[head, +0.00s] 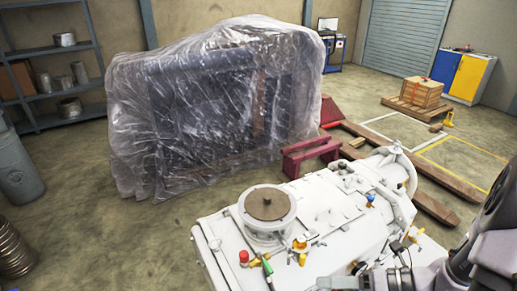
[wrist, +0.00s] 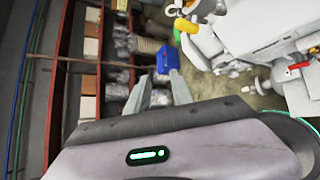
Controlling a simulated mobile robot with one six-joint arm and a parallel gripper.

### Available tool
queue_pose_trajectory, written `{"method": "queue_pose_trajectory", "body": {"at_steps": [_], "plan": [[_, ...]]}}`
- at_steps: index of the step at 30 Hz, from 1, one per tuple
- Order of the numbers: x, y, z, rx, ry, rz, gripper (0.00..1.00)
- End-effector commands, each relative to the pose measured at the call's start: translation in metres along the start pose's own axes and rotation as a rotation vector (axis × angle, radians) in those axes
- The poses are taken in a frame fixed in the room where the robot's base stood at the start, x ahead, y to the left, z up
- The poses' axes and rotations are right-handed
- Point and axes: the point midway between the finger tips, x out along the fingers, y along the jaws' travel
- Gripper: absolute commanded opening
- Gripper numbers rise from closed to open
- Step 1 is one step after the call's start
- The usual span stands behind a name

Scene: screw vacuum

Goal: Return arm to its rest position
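My arm enters the head view at the lower right corner, beside the white vacuum machine (head: 335,205). Its end is low in that view and partly cut off by the bottom edge. In the wrist view, the two grey fingers of my gripper (wrist: 158,76) stand apart with a gap between them. I see nothing held there. The machine also shows in the wrist view (wrist: 255,25) at the upper right, with yellow and red handles, beyond the fingers. On its top in the head view are a round flange with a brown disc (head: 267,204) and small coloured valves.
A large plastic-wrapped frame (head: 215,110) stands behind the machine. Shelving (head: 50,52) is at the left. A maroon stand (head: 310,155), wooden beams and a crate (head: 421,92) on a pallet lie beyond. Open floor (head: 100,235) is left of the machine.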

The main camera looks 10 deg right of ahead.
Motion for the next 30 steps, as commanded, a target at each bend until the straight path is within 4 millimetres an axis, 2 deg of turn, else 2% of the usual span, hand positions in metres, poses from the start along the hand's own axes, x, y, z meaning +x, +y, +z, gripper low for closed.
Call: {"method": "queue_pose_trajectory", "body": {"at_steps": [1,3,5,6,9,12,13,15,18,30], "plan": [[0.02,0.016,-0.008,-0.258,0.152,-0.04,0.27],[0.037,0.044,-0.023,-0.672,0.379,-0.079,0.27],[0.046,0.065,-0.037,-1.039,0.56,-0.095,0.27],[0.05,0.076,-0.045,-1.284,0.673,-0.099,0.27],[0.054,0.1,-0.059,-1.862,0.911,-0.1,0.27],[0.054,0.119,-0.065,-2.313,1.073,-0.11,0.27],[0.053,0.124,-0.065,-2.414,1.105,-0.115,0.27],[0.052,0.134,-0.066,-2.588,1.163,-0.129,0.27],[0.05,0.141,-0.065,-2.7,1.199,-0.14,0.27],[0.05,0.141,-0.065,-2.707,1.202,-0.141,0.27]]}}
